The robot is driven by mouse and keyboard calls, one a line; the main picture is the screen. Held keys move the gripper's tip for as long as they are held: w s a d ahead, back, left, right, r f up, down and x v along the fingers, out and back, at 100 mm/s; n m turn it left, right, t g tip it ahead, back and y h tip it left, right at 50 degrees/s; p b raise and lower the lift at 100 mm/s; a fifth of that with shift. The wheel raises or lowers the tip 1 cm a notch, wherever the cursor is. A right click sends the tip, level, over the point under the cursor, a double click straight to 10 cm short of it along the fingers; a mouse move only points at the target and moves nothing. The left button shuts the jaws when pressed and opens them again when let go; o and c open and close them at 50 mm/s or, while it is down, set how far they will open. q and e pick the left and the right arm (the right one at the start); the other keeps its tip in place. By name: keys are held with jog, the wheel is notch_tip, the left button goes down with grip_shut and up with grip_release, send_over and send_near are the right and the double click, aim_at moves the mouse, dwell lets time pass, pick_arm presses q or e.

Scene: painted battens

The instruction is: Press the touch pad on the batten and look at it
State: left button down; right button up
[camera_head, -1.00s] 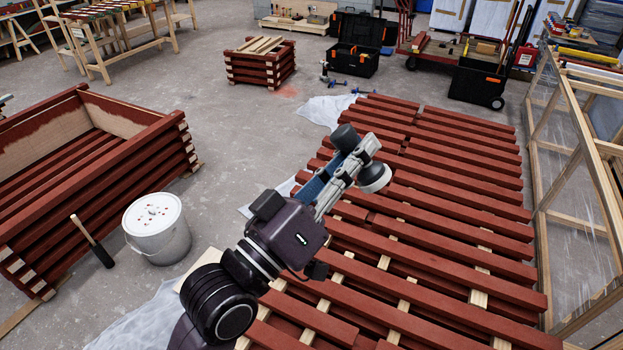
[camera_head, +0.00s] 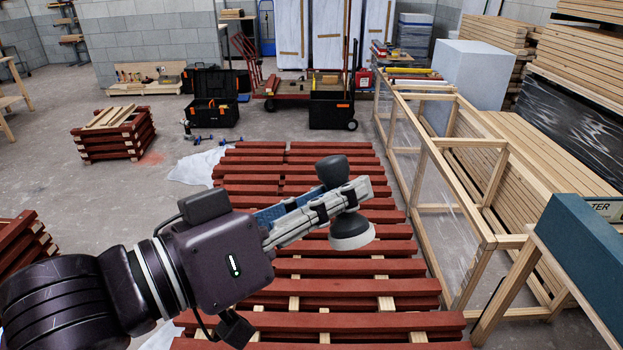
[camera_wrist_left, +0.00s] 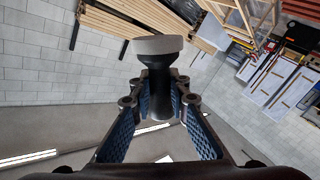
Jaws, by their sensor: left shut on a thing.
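My left gripper (camera_head: 345,194) is shut on the touch pad's dark handle, whose rounded top shows above the fingers. The touch pad (camera_head: 351,234) has a pale grey round face rim below a dark collar. It overlaps the red battens (camera_head: 350,268) in the head view and looks held in the air above them. The pad's pressing face is turned away from the head camera. The battens lie in rows across pale spacers; my arm hides some. My right gripper is not in view.
A pale wooden frame with clear sheeting (camera_head: 430,150) stands right of the battens. A teal beam (camera_head: 590,250) is at the near right. A small crossed batten stack (camera_head: 113,136), black toolboxes (camera_head: 214,110) and a red cart (camera_head: 268,88) stand behind.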

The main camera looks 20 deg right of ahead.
pick_arm(q)
jog(key=shift+s+g+y, duration=0.3)
jog(key=shift+s+y, duration=0.2)
jog(key=shift+y, duration=0.3)
jog(key=shift+s+a+f+y+p, duration=0.15)
jog(key=shift+a+y+p, duration=0.1)
jog(key=shift+y+p, duration=0.45)
jog(key=shift+a+f+y, duration=0.1)
jog(key=shift+a+y, duration=0.2)
jog(key=shift+y, duration=0.2)
jog(key=w+a+r+n+t+y+p, duration=0.1)
jog(key=w+a+r+t+y, duration=0.1)
jog(key=a+y, duration=0.2)
jog(key=w+a+r+n+t+y+p, duration=0.1)
jog(key=w+a+r+n+t+y, duration=0.1)
jog(key=a, duration=0.7)
jog(key=shift+w+r+n+t+y, duration=0.15)
jog(key=shift+n+t+y, duration=0.15)
jog(key=shift+t+y, duration=0.55)
jog(key=shift+d+g, duration=0.1)
jog(key=shift+g, duration=0.15)
